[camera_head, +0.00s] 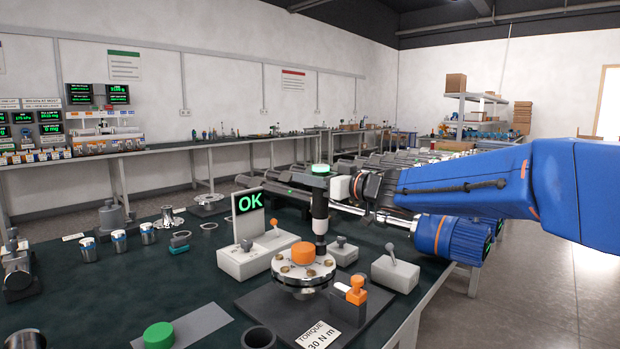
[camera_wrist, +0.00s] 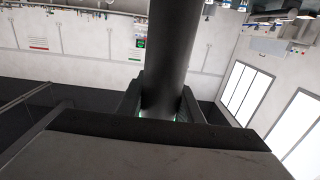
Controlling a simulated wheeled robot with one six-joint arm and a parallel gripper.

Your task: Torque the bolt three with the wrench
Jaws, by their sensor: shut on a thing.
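My gripper (camera_head: 338,189) is shut on the wrench (camera_head: 320,212), an upright dark tool with a white band and a green top. In the wrist view the wrench (camera_wrist: 168,50) is a dark cylinder between the two fingers. Its lower end is at the back right of a round silver flange (camera_head: 300,277) with an orange cap (camera_head: 303,253) in its middle. Several brass-coloured bolts ring the cap. The wrench tip appears over or on a bolt there, but contact is not clear. No numbers show on the bolts, so I cannot tell which is bolt three.
A grey display box (camera_head: 250,220) beside the flange reads "OK" in green. An orange-topped clamp (camera_head: 356,291) and a "TORQUE 30 N m" card (camera_head: 318,335) are in front. Grey lever blocks (camera_head: 395,272) stand at the right. Metal cups (camera_head: 118,241) are on the left of the dark bench.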

